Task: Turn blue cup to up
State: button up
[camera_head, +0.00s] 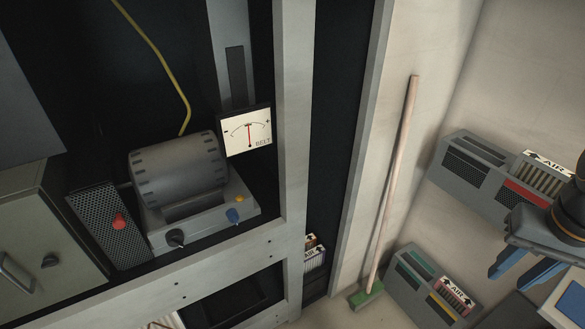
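A small blue cup-like knob (233,215) sits on the front right of the grey base of a drum machine (181,170) in the rack. Its narrower end appears to face down and slightly right; its exact setting is too small to tell. A yellow knob (240,199) is just above it, and a black knob (175,238) is at the base's front left. My gripper (522,268) is at the far right, well away from the blue cup. Its two blue fingers stand apart, with nothing seen between them.
A pale rack post (295,130) stands between the machine and my gripper. A BELT meter (248,132) hangs above the blue cup. A broom (394,180) leans on the wall. Grey AIR filter boxes (430,285) lie below. A red button (118,221) is left of the drum.

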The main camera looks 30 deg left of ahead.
aim_at(232, 214)
jog(key=z, duration=0.6)
jog(key=k, duration=1.35)
jog(key=u, duration=2.05)
